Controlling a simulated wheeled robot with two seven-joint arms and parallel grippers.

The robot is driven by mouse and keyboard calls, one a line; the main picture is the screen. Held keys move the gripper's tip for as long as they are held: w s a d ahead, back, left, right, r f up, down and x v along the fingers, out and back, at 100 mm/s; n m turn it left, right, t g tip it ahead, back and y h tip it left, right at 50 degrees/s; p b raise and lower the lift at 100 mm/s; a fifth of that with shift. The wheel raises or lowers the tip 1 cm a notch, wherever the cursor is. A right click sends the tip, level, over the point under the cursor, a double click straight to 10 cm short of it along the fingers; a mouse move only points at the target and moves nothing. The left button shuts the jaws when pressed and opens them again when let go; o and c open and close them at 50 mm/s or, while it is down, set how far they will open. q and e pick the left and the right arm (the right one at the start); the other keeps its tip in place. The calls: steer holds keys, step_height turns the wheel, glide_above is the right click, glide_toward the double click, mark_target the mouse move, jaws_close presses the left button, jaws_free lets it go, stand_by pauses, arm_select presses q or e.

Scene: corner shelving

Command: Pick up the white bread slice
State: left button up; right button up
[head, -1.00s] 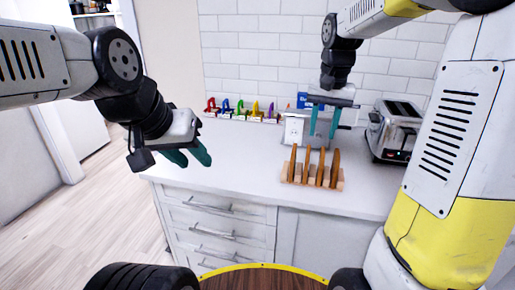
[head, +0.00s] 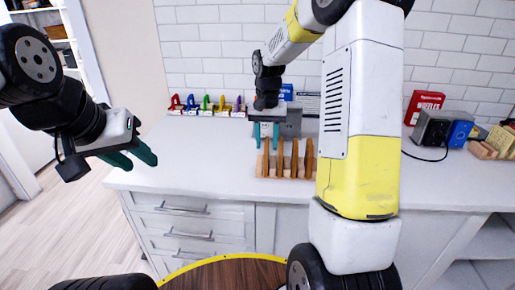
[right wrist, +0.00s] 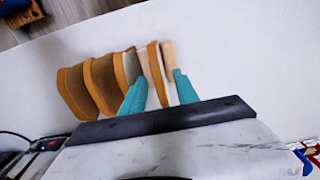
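Several bread slices with brown crusts stand upright in a wooden rack (head: 297,178) on the white counter. In the right wrist view, one slice with a pale face (right wrist: 157,75) stands between the fingers of my right gripper (right wrist: 162,75). Other slices (right wrist: 75,90) stand to its left. In the head view my right gripper (head: 266,145) points down over the leftmost slice (head: 266,158), one finger on each side. Its fingers are apart, and I see no clear grip.
Coloured clips (head: 205,106) line the back wall. A grey appliance (head: 291,121) stands behind the rack. A red box (head: 426,104) and a wooden block (head: 493,142) stand at the right. The counter's front left is clear.

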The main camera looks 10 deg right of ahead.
jaws_close()
stand_by(1.4)
